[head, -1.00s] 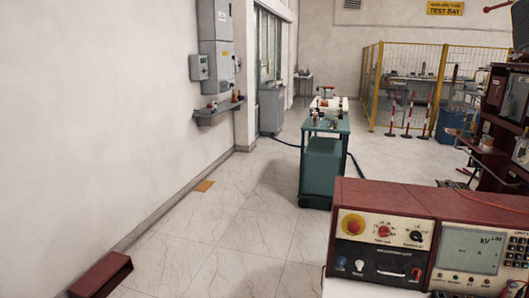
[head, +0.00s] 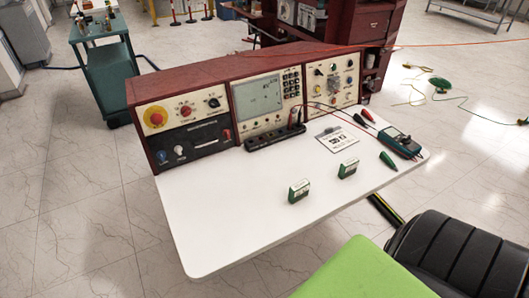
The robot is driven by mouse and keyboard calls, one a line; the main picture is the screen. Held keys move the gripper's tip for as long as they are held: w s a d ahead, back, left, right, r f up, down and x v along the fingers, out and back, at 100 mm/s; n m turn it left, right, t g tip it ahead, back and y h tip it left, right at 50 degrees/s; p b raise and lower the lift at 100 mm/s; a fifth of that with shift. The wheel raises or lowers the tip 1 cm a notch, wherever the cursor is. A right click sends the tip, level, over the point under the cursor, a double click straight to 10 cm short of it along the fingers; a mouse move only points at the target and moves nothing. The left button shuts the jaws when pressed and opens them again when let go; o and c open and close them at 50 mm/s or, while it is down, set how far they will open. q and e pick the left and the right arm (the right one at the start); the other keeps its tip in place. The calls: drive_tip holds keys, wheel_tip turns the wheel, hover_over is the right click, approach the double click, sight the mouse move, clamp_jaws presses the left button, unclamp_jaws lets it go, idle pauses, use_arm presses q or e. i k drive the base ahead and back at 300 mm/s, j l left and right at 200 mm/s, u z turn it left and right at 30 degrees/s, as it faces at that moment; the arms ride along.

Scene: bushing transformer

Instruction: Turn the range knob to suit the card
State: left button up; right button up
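A dark red test console (head: 187,76) stands along the back of a white desk. Its left panel has a red knob (head: 185,111) and a black knob (head: 213,102). Its right panel has a large pale knob (head: 333,82) among smaller coloured ones. The labels are too small to read, so I cannot tell which is the range knob. A white card (head: 337,139) with dark print lies on the desk in front of the right panel; its print is not clearly legible. Neither of my grippers is in view.
On the white desktop (head: 225,210) are two small green-and-white blocks (head: 299,190) (head: 348,168), a handheld meter (head: 399,142) and probes. The desk's front left is bare. A green flat surface (head: 365,272) and a black ribbed shape (head: 462,245) fill the near right. A teal cart (head: 106,75) stands behind left.

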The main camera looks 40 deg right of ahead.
sight(213, 104)
drive_tip(key=j+z, duration=0.2)
drive_tip(key=z, duration=0.2)
drive_tip(key=i+j+z, duration=0.1)
drive_tip(key=z, duration=0.3)
drive_tip(key=j+z, duration=0.55)
drive_tip(key=z, duration=0.2)
drive_tip(key=j+z, duration=0.25)
drive_tip(key=j, duration=0.65)
drive_tip(key=k+j+z, duration=0.1)
drive_tip(key=j+z, duration=0.15)
drive_tip(key=j, duration=0.6)
drive_tip(key=i+j+z, duration=0.1)
drive_tip(key=j, duration=0.25)
drive_tip(key=i+j+z, duration=0.1)
drive_tip(key=i+j, duration=0.2)
drive_tip(key=i+j+z, duration=0.1)
drive_tip(key=j, duration=0.3)
drive_tip(key=i, duration=0.1)
